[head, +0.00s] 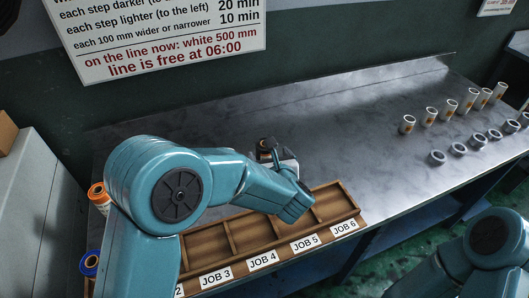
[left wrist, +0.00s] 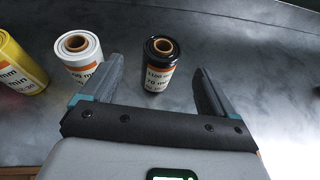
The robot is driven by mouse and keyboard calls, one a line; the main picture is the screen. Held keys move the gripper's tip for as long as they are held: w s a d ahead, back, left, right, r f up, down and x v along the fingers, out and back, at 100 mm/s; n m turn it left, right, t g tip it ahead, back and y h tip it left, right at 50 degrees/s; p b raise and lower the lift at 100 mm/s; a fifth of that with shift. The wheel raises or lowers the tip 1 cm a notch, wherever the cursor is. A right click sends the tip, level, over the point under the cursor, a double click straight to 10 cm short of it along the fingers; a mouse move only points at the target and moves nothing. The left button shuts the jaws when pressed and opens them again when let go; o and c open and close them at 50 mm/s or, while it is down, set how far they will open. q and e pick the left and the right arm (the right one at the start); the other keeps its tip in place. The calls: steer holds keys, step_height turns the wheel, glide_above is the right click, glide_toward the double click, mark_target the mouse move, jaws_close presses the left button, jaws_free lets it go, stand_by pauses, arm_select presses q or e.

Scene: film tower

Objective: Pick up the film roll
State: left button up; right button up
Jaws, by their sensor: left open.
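In the left wrist view, a black film roll (left wrist: 157,75) with a brown core and a white-and-orange label stands upright on the metal table. My left gripper (left wrist: 160,67) is open, with one finger on each side of the black roll and gaps between. A white roll (left wrist: 80,52) stands just outside the left finger. A yellow roll (left wrist: 16,68) is cut off at the left edge. In the head view, my left arm hides most of this spot; a dark roll top (head: 265,146) shows beside the left gripper. My right gripper is out of view.
A wooden tray (head: 347,214) with JOB-labelled compartments lies along the table's front edge; those visible look empty. An orange roll (head: 98,193) and a blue roll (head: 90,263) stand at the left. Several small white rolls (head: 449,109) and grey rings (head: 458,149) stand at the right. The middle of the metal table (head: 345,130) is clear.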

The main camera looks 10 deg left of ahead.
mark_target(265, 149)
arm_select(q)
steer(key=x, duration=0.3)
steer(key=shift+w+a+f, duration=0.1)
steer(key=shift+w+a, duration=0.05)
steer(key=shift+w, duration=0.1)
steer(key=shift+p+x, duration=0.5)
steer(key=shift+x, duration=0.45)
steer(key=p+x, duration=0.1)
steer(key=x, duration=0.3)
steer(key=shift+w+f, duration=0.2)
steer(key=shift+f, duration=0.1)
steer(key=c, duration=1.2)
